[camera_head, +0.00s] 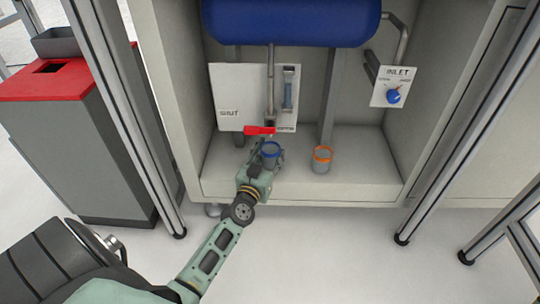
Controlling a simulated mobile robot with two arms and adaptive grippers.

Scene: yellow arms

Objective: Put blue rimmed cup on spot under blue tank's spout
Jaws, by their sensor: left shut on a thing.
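The blue tank (290,20) sits at the top of the open cabinet. Its spout (270,85) is a vertical pipe with a red valve handle (259,130) near its lower end. My left gripper (268,160) is shut on the blue rimmed cup (271,150), upright just below the red handle. The gripper hides part of the cup and the spot under it, so I cannot tell whether the cup touches the cabinet floor. My right gripper is not in view.
An orange rimmed cup (321,159) stands on the cabinet floor (360,170) to the right. An inlet panel (393,87) with a blue knob is on the right. A grey bin (85,150) with a red top stands at left. Metal frame posts flank the cabinet.

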